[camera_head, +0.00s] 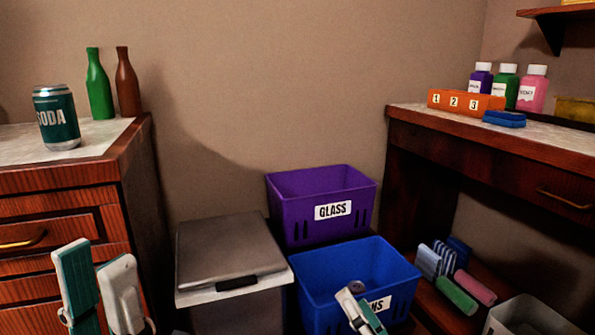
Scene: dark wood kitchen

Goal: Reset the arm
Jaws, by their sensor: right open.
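My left gripper (94,255) is at the lower left, in front of the dark wood drawer unit. Its two teal and white fingers stand upright and apart, with nothing between them. My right gripper (361,303) is at the bottom centre, in front of or over the blue bin (318,285). It is open, and its fingers hide part of the bin's label, which ends in "NS". A can (356,287) shows inside the blue bin, just behind the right gripper. Most of both arms is out of view.
A purple bin (292,207) labelled GLASS stands behind the blue one, beside a grey lidded bin (230,255). A soda can (56,117), green bottle (98,87) and brown bottle (128,85) stand on the left counter. The right desk (490,140) carries an orange numbered holder (465,102).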

